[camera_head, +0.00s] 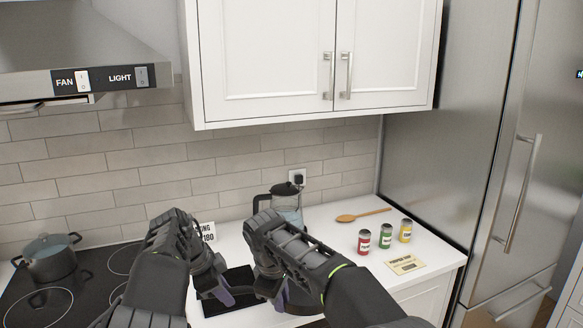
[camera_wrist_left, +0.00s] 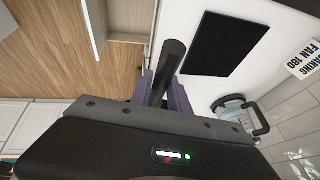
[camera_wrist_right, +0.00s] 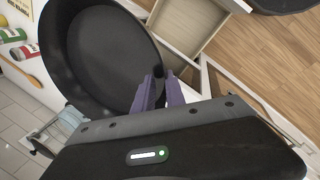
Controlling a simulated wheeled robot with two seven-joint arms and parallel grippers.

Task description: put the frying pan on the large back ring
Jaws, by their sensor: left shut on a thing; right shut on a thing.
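The black frying pan (camera_wrist_right: 105,55) shows large in the right wrist view. The black hob (camera_head: 88,283) is at the left of the head view. A back ring (camera_head: 122,258) lies partly behind my left arm.
A grey lidded pot (camera_head: 50,262) stands at the hob's back left. A black mat (camera_wrist_left: 225,45) lies on the counter. A kettle (camera_head: 287,203), several cans (camera_head: 387,238) and a wooden spoon (camera_head: 362,215) stand or lie further right. A drawer (camera_wrist_right: 187,22) appears open below the counter.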

